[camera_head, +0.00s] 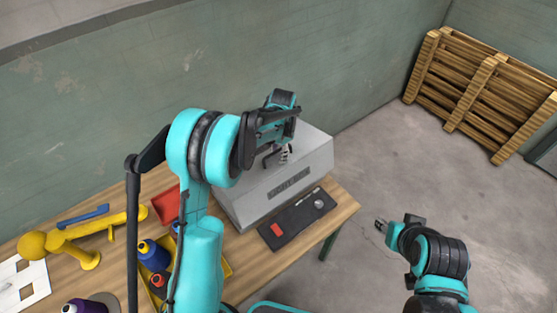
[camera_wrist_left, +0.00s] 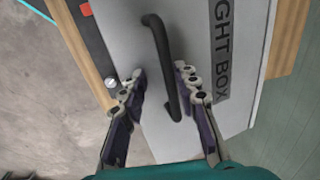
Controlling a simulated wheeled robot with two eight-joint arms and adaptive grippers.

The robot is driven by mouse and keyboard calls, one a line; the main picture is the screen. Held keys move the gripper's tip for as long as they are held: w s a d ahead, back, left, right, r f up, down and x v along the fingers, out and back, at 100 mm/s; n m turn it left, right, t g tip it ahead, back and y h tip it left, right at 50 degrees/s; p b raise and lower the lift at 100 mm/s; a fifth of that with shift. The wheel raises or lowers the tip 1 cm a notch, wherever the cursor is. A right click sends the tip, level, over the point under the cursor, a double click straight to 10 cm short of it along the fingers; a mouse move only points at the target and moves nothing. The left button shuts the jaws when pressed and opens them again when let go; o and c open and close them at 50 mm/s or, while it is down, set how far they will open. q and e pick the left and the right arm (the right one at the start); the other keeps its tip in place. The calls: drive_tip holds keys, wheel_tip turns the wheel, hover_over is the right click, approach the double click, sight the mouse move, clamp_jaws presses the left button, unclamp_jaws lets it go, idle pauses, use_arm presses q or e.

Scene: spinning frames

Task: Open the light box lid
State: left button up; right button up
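The light box (camera_head: 312,163) is a grey box on the wooden table, and its lid looks shut. In the left wrist view its pale face (camera_wrist_left: 205,100) carries the dark "LIGHT BOX" lettering and a black bar handle (camera_wrist_left: 163,60). My left gripper (camera_head: 284,155) is over the box top. In the left wrist view my left gripper (camera_wrist_left: 160,74) is open, its two fingers on either side of the handle, with gaps between. Whether the handle lies at fingertip depth is unclear. My right gripper (camera_head: 381,225) is away from the box, over the floor at right; its opening is too small to judge.
A dark panel (camera_head: 297,222) with a red piece and a round knob lies in front of the box. Yellow parts (camera_head: 80,240), thread spools (camera_head: 153,254) and a red item (camera_head: 166,205) crowd the table's left. Wooden pallets (camera_head: 478,85) lean at the back right.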

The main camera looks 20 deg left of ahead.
use_arm(q)
drive_tip(key=shift+s+d+f+y, duration=0.2)
drive_tip(key=shift+d+y, duration=0.05)
drive_tip(key=shift+y, duration=0.05)
drive_tip(key=r, duration=0.6)
drive_tip(key=shift+s+d+r, duration=0.25)
drive_tip(key=shift+r, duration=0.1)
drive_tip(key=s+b, duration=0.2)
drive_tip(key=s+f+n+t+b, duration=0.1)
drive_tip(key=b, duration=0.1)
drive_tip(key=shift+s+d+t, duration=0.1)
drive_tip(key=shift+s+t, duration=0.2)
drive_tip(key=shift+s, duration=0.1)
drive_tip(key=shift+s+f+b, duration=0.2)
drive_tip(key=shift+s+b, duration=0.3)
drive_tip(key=shift+b, duration=0.2)
drive_tip(key=shift+r, duration=0.1)
